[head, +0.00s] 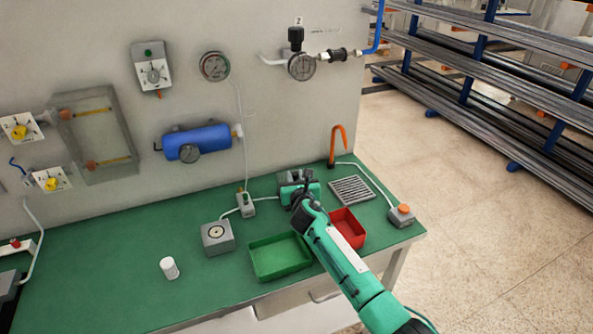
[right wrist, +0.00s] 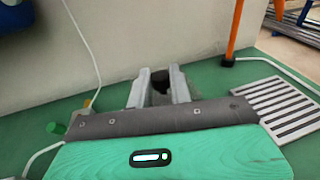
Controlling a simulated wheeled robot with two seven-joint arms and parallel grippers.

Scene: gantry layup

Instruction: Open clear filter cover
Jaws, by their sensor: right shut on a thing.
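The clear filter cover (head: 97,132) is a see-through box on the wall at the left of the head view, with yellow rods behind it. It looks closed. My right gripper (head: 294,175) is far to its right, low over the back of the green bench near the wall. In the right wrist view its grey fingers (right wrist: 158,78) are shut on a small dark thing (right wrist: 160,86), which I cannot identify. The cover does not show in the right wrist view. My left gripper is not in view.
The green bench (head: 120,280) holds a green tray (head: 280,257), a red tray (head: 346,229), a white cup (head: 169,268) and a slotted grey plate (head: 352,189). A blue cylinder (head: 197,142) sits on the wall. An orange hook (head: 338,142) stands behind.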

